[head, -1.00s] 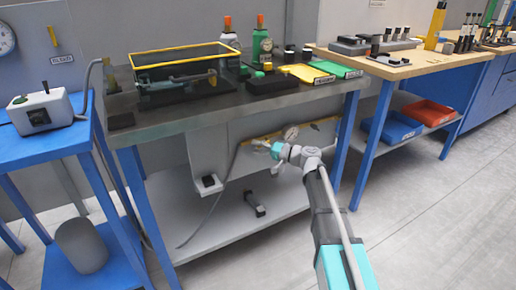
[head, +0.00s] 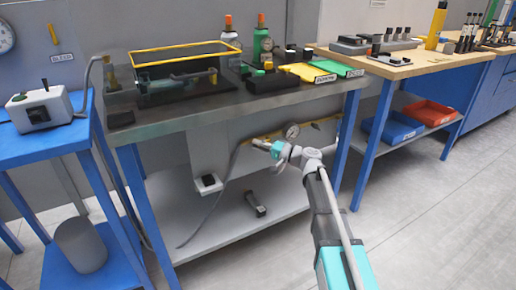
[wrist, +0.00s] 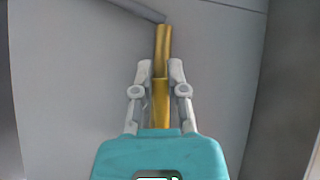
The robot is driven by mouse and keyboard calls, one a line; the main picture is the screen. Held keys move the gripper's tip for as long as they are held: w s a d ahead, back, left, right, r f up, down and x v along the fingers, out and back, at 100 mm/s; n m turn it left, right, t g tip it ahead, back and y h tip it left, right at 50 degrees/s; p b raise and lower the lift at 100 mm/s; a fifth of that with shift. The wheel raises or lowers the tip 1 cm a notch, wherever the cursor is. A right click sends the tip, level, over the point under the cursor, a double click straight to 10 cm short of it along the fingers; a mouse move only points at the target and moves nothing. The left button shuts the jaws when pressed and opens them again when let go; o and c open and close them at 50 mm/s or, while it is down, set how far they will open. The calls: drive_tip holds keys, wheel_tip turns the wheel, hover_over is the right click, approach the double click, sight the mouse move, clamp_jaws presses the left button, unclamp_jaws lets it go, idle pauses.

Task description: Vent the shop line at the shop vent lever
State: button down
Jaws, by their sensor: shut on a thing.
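A yellow bar, seemingly the shop vent lever (wrist: 160,100), runs between the fingers of my gripper (wrist: 159,72) in the wrist view. The gripper is shut on it. Beyond the fingertips, a yellow pipe (wrist: 164,42) continues and meets a grey hose (wrist: 140,10). In the head view my gripper (head: 265,146) is under the front edge of the dark-topped bench, at the yellow pipe (head: 325,123). The lever is too small and covered to make out there.
The dark bench top (head: 215,108) is above my gripper, with a yellow-rimmed box (head: 185,52) on it. A grey hose (head: 222,190) hangs down to the lower shelf (head: 220,225). A blue leg (head: 345,150) stands right of my arm. Open floor lies at right.

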drive_tip(key=c, duration=0.7)
unclamp_jaws()
drive_tip(key=shift+d, duration=0.1)
drive_tip(key=shift+o, duration=0.2)
drive_tip(key=shift+f+n+h+p, duration=0.15)
drive_tip(key=shift+n+h+p, duration=0.35)
drive_tip(key=shift+n+p, duration=0.1)
drive_tip(key=v, duration=1.4)
drive_tip(key=s+d+f+g+h+p, duration=0.1)
drive_tip(key=s+d+f+g+h, duration=0.1)
drive_tip(key=s+f+h, duration=0.4)
drive_tip(key=s+d+f+g+h+p, duration=0.1)
drive_tip(key=s+d+f+g+h, duration=0.2)
drive_tip(key=s+f+h, duration=0.3)
drive_tip(key=shift+s+f+h, duration=0.4)
drive_tip(key=shift+s+f, duration=1.1)
drive_tip(key=shift+s, duration=0.3)
